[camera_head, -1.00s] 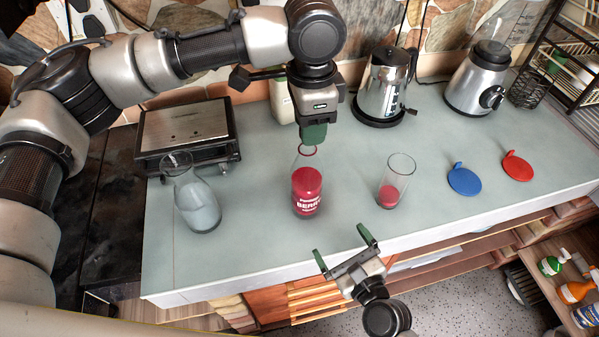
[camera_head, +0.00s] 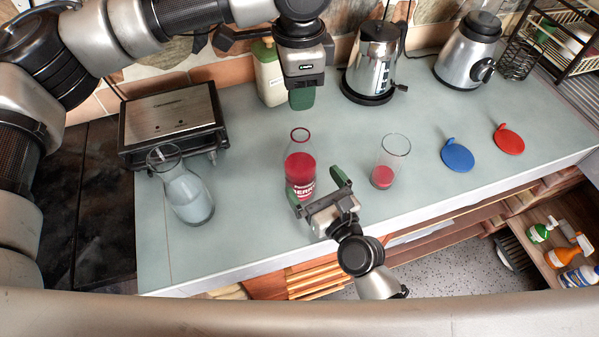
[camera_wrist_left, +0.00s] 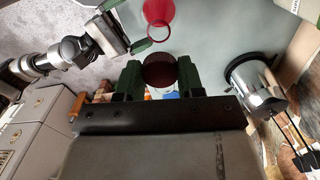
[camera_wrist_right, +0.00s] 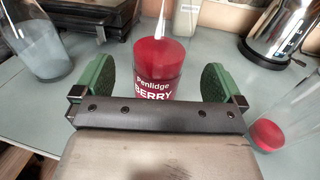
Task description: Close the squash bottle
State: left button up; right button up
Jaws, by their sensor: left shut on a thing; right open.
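The squash bottle (camera_head: 300,172) stands upright on the counter, clear glass with red contents and a "BERRY" label; its mouth is open. It also shows in the right wrist view (camera_wrist_right: 157,75) and the left wrist view (camera_wrist_left: 158,14). My left gripper (camera_head: 301,98) is above and behind the bottle, apart from it. In the left wrist view it is shut on a dark red round cap (camera_wrist_left: 160,68); the head view hides this cap. My right gripper (camera_head: 318,188) is open in front of the bottle, its fingers to either side of it in the right wrist view.
A glass (camera_head: 391,158) with red liquid stands right of the bottle, a carafe (camera_head: 184,190) left. A blue lid (camera_head: 457,157) and red lid (camera_head: 508,140) lie farther right. A kettle (camera_head: 375,60), cream bottle (camera_head: 269,80) and grill (camera_head: 172,120) stand behind.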

aim_at(300, 129)
jog(key=x, duration=0.6)
jog(key=shift+w, duration=0.15)
pick_arm(q)
jog(key=shift+s+d, duration=0.1)
pick_arm(e)
jog(key=shift+c, duration=0.6)
jog(key=c, duration=1.2)
pick_arm(q)
jog(key=shift+f, duration=2.45)
pick_arm(e)
jog(key=shift+o, duration=0.2)
pick_arm(q)
jog(key=shift+f, duration=0.9)
jog(key=shift+f, duration=0.5)
